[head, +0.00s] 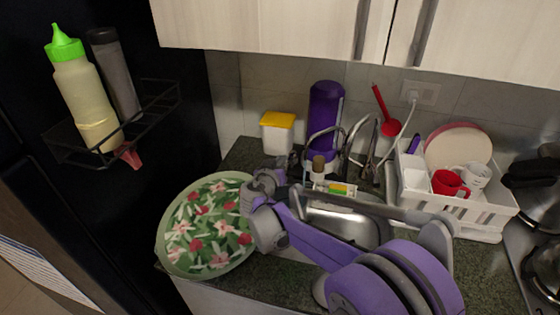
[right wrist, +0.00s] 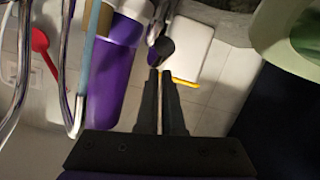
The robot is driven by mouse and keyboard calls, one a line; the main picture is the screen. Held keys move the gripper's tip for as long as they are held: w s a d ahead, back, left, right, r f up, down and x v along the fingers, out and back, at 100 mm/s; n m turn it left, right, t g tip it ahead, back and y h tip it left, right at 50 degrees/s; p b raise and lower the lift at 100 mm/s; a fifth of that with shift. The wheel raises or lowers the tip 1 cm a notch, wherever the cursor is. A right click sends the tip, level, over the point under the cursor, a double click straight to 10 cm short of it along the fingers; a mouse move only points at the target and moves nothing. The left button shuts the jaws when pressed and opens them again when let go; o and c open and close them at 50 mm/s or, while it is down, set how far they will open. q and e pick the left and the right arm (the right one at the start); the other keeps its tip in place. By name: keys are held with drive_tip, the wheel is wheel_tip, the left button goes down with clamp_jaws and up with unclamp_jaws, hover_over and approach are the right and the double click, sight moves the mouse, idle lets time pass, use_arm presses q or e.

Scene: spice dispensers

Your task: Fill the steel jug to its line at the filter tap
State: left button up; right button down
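The purple filter unit (head: 325,105) stands at the back wall behind the sink, with curved chrome taps (head: 362,140) beside it. It also shows in the right wrist view (right wrist: 108,80). I cannot make out the steel jug or its line for certain; the area around my gripper is cluttered and partly hidden by my arm. My right gripper (head: 283,178) is over the left side of the sink. In the right wrist view its dark fingers (right wrist: 161,75) are close together with a narrow pale gap, pointing at a small dark round part (right wrist: 165,47). My left gripper is out of view.
A white container with yellow lid (head: 277,132) stands left of the filter. A floral plate (head: 165,235) lies at the counter's left. A white dish rack (head: 490,212) with mugs is on the right. A red ladle (head: 389,125) hangs on the wall. Cabinets overhang the counter.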

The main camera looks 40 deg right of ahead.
drive_tip(key=shift+s+a+f, duration=0.1)
drive_tip(key=shift+s+f, duration=0.15)
drive_tip(key=shift+f, duration=0.2)
idle(0.4)
wheel_tip(320, 180, up, 5)
drive_tip(key=w+p, duration=0.1)
drive_tip(key=p, duration=0.3)
drive_tip(key=s+a, duration=0.1)
drive_tip(key=a, duration=0.1)
drive_tip(key=s+a+f+b, duration=0.1)
drive_tip(key=s+a, duration=0.1)
drive_tip(key=a, duration=0.1)
drive_tip(key=s+a+f+b, duration=0.1)
drive_tip(key=s+a, duration=0.1)
drive_tip(key=shift+s+a, duration=0.15)
drive_tip(key=shift+a, duration=0.2)
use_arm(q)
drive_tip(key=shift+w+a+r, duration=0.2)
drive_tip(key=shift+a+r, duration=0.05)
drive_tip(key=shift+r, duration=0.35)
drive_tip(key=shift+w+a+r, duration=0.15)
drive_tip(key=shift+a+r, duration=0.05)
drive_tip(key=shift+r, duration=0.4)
use_arm(e)
drive_tip(key=shift+s, duration=0.1)
